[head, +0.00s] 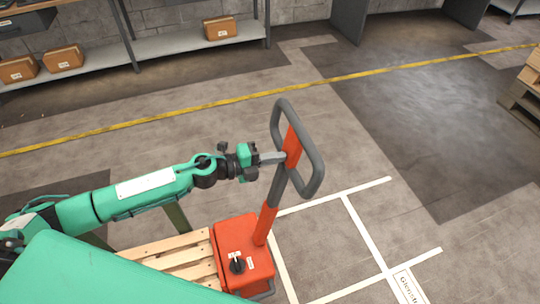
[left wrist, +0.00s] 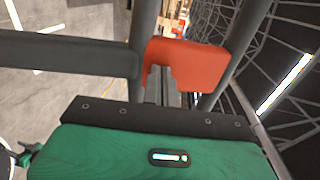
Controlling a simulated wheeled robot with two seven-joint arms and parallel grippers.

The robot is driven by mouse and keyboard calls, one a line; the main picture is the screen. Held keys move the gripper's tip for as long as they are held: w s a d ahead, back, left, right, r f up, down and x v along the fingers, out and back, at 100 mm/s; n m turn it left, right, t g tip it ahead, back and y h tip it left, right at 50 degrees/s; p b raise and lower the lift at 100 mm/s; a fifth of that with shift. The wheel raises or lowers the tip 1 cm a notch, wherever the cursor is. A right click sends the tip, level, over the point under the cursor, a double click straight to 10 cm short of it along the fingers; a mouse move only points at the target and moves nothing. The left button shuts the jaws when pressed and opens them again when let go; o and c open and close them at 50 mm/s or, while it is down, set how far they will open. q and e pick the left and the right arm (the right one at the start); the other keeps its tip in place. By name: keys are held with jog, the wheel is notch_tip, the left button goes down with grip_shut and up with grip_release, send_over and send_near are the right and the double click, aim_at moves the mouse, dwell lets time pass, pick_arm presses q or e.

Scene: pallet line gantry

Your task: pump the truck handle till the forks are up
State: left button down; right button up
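The truck handle (head: 267,215) is an orange shaft with a grey loop grip (head: 313,165) at its top, standing up and leaning a little to the right. It rises from the orange pump body (head: 240,248) of the pallet truck. My left gripper (head: 272,158) is at the left side of the loop, beside the orange shaft, and appears shut on the handle; its finger gap is partly hidden. The left wrist view shows grey loop bars (left wrist: 70,55) and the orange handle part (left wrist: 190,65) close in front. The forks are hidden. My right gripper is out of view.
A wooden pallet (head: 178,257) lies at the truck's left. White lines (head: 360,225) mark the floor at the right, and a yellow line (head: 215,104) crosses behind. A shelf (head: 180,46) with brown boxes stands at the back. The floor right of the handle is clear.

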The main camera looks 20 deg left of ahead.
aim_at(293, 154)
pick_arm(q)
jog(key=p+x, duration=0.1)
jog(key=x, duration=0.4)
jog(key=w+d+f+b, duration=0.1)
jog(key=w+d+f, duration=0.2)
jog(key=d, duration=0.4)
jog(key=w+d+f+b, duration=0.2)
jog(key=w+d+f, duration=0.2)
jog(key=w+d, duration=0.2)
jog(key=shift+w+d, duration=0.25)
jog(key=shift+d, duration=0.25)
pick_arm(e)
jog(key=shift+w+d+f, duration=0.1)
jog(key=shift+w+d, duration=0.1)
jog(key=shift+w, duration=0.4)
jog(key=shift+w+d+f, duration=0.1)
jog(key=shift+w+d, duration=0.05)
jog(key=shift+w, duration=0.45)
pick_arm(q)
jog(key=shift+a, duration=0.1)
